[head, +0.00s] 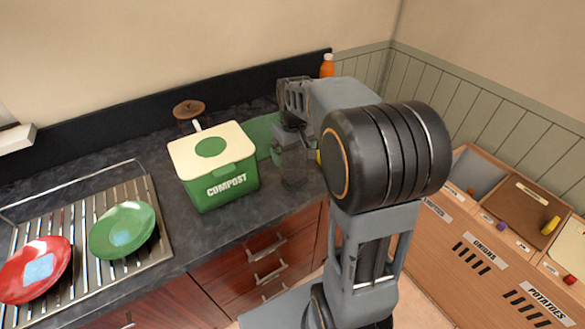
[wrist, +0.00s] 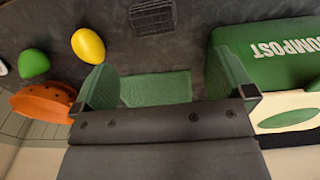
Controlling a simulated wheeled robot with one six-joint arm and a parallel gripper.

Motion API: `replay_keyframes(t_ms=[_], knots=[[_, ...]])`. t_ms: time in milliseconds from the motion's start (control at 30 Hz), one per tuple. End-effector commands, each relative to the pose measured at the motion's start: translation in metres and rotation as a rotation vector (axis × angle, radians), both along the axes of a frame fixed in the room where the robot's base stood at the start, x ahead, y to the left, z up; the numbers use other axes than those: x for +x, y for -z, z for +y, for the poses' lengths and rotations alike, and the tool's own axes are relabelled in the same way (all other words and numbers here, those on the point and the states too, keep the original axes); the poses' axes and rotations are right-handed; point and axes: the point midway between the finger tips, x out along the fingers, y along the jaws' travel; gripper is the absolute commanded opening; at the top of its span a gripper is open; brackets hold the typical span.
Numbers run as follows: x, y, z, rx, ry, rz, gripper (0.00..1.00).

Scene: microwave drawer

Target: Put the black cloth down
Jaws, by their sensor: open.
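The black cloth (wrist: 153,17) is a small dark square lying on the dark counter at the top of the wrist view. It also shows in the head view (head: 293,175), just below my gripper (head: 291,152). In the wrist view my gripper (wrist: 165,75) is open, its two green-tinted fingers wide apart with nothing held between them. The cloth lies beyond the fingertips and looks apart from them.
The green compost bin (head: 222,188) stands close left of my gripper. A flat green board (wrist: 155,88) lies behind it. A yellow fruit (wrist: 88,45) and a green one (wrist: 33,63) are nearby. A rack (head: 85,225) with red and green plates is far left.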

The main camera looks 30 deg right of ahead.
Motion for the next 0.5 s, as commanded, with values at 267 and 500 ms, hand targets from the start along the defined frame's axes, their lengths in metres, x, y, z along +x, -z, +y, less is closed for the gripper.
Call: replay_keyframes(t_ms=[267, 500], knots=[[-0.079, -0.034, 0.053, -0.008, 0.048, -0.187, 1.0], [-0.129, -0.031, 0.075, 0.014, 0.083, -0.303, 1.0]])
